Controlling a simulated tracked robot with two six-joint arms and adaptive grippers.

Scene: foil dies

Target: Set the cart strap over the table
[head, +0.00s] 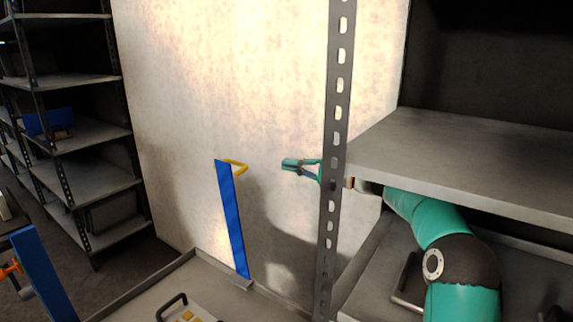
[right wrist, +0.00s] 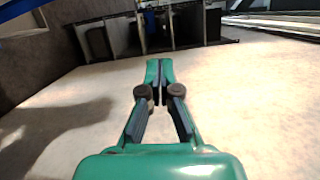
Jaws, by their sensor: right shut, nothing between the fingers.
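A blue upright strip (head: 232,220) stands at the far edge of a low grey surface with a raised rim (head: 150,285). A yellow bent piece (head: 238,166) sticks out to the right from its top. I cannot tell which part is the cart strap or whether the grey surface is the table. My right gripper (head: 287,163) is shut and empty, in the air to the right of the yellow piece and apart from it. Its closed fingers also show in the right wrist view (right wrist: 159,70). My left gripper is not in view.
A perforated metal post (head: 337,120) and a grey shelf (head: 470,160) partly hide my right arm. A second blue strip (head: 42,275) stands at the lower left, beside a small orange part (head: 9,270). A black handle (head: 172,305) lies at the bottom. Shelving (head: 75,135) fills the left.

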